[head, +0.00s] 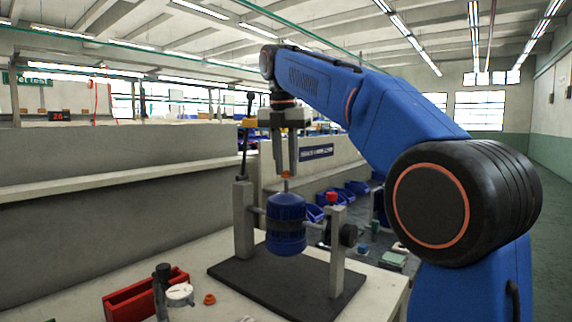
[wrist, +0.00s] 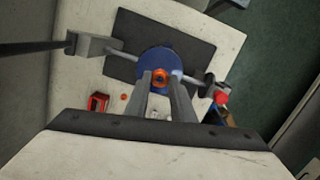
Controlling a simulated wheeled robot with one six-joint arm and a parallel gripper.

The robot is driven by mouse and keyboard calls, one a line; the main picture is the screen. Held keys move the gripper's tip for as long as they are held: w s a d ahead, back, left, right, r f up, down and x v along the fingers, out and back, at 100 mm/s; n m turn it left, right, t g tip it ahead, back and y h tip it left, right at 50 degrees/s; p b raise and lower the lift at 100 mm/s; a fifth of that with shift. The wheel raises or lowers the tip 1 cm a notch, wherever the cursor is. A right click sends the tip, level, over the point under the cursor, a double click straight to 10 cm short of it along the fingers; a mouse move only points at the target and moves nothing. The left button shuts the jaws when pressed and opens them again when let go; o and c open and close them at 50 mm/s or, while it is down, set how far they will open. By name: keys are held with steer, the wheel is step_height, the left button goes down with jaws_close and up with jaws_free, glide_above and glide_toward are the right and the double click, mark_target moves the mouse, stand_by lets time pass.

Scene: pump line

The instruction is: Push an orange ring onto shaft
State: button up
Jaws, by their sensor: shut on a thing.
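My gripper (head: 286,170) points down over the blue pump body (head: 286,224) and is shut on an orange ring (head: 286,174). The ring sits at the top of the thin upright shaft (head: 286,186) that rises from the pump; whether the shaft passes through it I cannot tell. In the wrist view the ring (wrist: 161,77) shows between the fingertips (wrist: 160,84), above the round blue pump (wrist: 151,62). The pump hangs between two grey posts on a dark base plate (head: 225,268). A second orange ring (head: 209,299) lies loose on the table.
A red tray (head: 128,306) and a dark stand with a white dial (head: 180,292) stand at the table's front left. A red knob (head: 331,197) tops the right side of the fixture. Blue bins (head: 357,187) lie behind. A grey wall runs along the left.

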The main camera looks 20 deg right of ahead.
steer(key=shift+f, duration=2.2)
stand_by(3.8)
steer(key=o, duration=1.1)
steer(key=shift+r, duration=4.35)
